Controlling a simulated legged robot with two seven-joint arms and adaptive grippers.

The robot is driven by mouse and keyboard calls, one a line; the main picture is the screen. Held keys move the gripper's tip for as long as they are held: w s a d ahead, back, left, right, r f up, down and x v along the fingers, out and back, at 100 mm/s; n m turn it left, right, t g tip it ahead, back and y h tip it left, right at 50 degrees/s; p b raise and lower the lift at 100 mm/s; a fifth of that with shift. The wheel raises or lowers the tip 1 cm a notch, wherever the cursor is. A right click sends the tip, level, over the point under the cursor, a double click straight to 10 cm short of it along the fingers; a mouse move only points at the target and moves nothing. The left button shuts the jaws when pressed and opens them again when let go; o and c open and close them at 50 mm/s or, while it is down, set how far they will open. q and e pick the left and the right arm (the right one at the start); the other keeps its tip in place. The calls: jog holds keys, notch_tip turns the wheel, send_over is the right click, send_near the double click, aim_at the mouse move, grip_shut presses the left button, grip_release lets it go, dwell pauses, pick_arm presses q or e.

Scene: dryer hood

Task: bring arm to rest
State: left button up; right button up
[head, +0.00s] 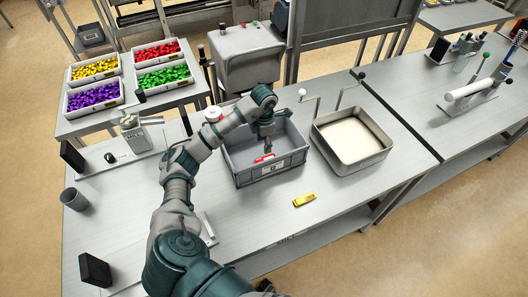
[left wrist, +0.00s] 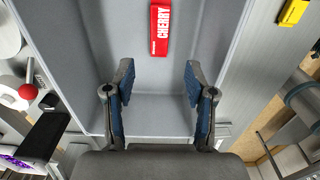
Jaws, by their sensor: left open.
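My left arm reaches from the bottom of the head view over the table. My left gripper (head: 267,143) hangs over the grey crate (head: 270,173). In the left wrist view the left gripper (left wrist: 160,85) is open, with nothing between its blue-padded fingers. A red packet (left wrist: 160,28) marked CHERRY lies flat on the crate floor, beyond the fingertips and apart from them. The red packet also shows in the head view (head: 264,158). My right gripper is not in view.
A metal tray (head: 375,159) with pale contents stands right of the crate. A yellow box (head: 305,199) lies in front. Bins of coloured pieces (head: 95,94) stand at the back left. A grey machine (head: 245,58) stands behind the crate. The front right of the table is clear.

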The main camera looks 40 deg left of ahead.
pick_arm(q)
notch_tip(320, 180, up, 2)
jog(key=shift+r, duration=0.25)
dwell(0.4)
